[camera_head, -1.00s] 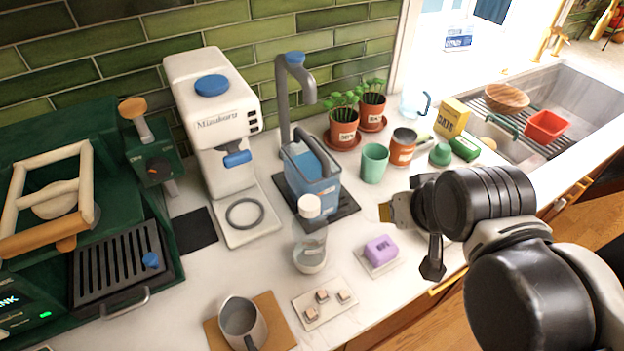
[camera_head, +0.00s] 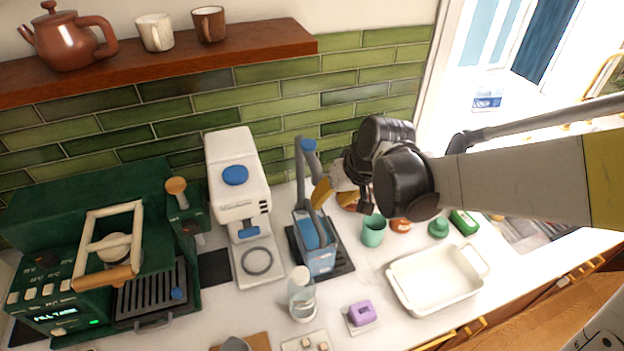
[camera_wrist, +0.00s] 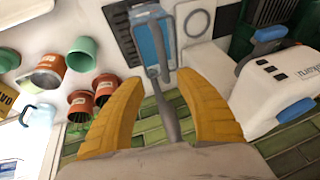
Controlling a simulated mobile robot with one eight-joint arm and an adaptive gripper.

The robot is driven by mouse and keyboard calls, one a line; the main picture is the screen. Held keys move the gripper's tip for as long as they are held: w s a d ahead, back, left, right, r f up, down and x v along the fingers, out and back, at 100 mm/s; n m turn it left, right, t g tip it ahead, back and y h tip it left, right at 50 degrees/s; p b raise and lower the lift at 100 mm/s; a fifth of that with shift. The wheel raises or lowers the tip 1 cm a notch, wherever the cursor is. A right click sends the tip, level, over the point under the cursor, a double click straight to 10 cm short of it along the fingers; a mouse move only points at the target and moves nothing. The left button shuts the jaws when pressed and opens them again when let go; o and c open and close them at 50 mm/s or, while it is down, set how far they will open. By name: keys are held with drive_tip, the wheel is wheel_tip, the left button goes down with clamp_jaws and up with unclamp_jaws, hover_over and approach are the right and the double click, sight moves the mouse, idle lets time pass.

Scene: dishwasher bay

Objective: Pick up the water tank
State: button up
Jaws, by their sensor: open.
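The water tank (camera_head: 318,256) is a blue-grey, see-through box with a grey handle. It stands upright on a dark base on the counter, below the grey tap. It also shows at the top middle of the wrist view (camera_wrist: 150,42). My gripper (camera_head: 333,200) is open, with its yellow fingers above and close to the tank's upper right. In the wrist view the tank and its handle lie beyond the gap between the open fingertips (camera_wrist: 160,80). Nothing is held. I cannot tell whether a finger touches the handle.
The grey tap (camera_head: 302,170) rises behind the tank. A white coffee machine (camera_head: 236,180) stands left, a clear bottle (camera_head: 301,298) in front. A green cup (camera_head: 373,231) and a white tray (camera_head: 437,283) are to the right. A wooden shelf (camera_head: 200,50) hangs above.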

sight(315, 215)
drive_tip(key=x, duration=0.3)
drive_tip(key=b+x, duration=0.1)
drive_tip(key=x, duration=0.6)
drive_tip(key=shift+a+f+b, duration=0.15)
drive_tip(key=shift+a+b, duration=0.2)
drive_tip(key=shift+b, duration=0.05)
drive_tip(key=shift+s, duration=0.1)
drive_tip(key=shift+f+b, duration=0.3)
drive_tip(key=shift+b, duration=0.05)
clamp_jaws()
